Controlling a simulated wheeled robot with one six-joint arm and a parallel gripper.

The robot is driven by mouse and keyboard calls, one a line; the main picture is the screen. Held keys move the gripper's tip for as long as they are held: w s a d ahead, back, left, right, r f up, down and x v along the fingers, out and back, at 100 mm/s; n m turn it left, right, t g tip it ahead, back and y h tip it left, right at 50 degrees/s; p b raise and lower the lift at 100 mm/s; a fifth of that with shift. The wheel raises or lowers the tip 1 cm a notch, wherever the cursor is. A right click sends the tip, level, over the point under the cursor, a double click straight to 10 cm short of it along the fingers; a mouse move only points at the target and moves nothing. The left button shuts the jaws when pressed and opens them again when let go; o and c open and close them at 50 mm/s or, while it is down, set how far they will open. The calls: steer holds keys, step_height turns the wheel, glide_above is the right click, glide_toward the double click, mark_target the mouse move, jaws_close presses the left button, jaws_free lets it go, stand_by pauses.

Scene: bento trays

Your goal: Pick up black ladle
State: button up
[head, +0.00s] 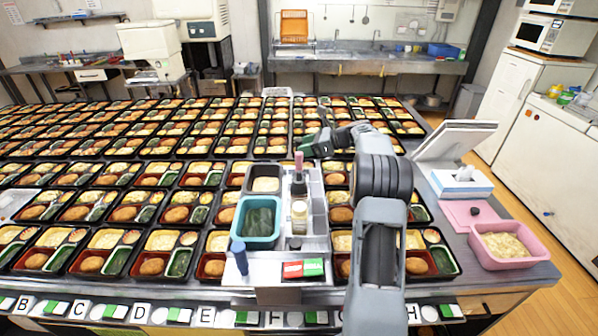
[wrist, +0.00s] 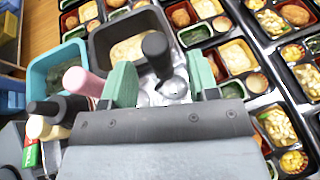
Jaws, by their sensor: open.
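A black upright handle with a rounded top (wrist: 155,50), which looks like the black ladle, shows in the wrist view above a shiny metal part. My gripper (wrist: 162,82) is open, with its green fingertips on either side of this handle. I cannot tell whether either finger touches it. In the head view my gripper (head: 312,147) is over the far end of the grey utensil caddy (head: 320,215). The ladle cannot be made out clearly there.
A teal bin of greens (head: 238,222) and a dark bin of pale food (head: 248,183) sit left. Filled bento trays crowd the table.

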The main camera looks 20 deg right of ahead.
steer(key=x, duration=0.3)
jaws_close()
stand_by(0.5)
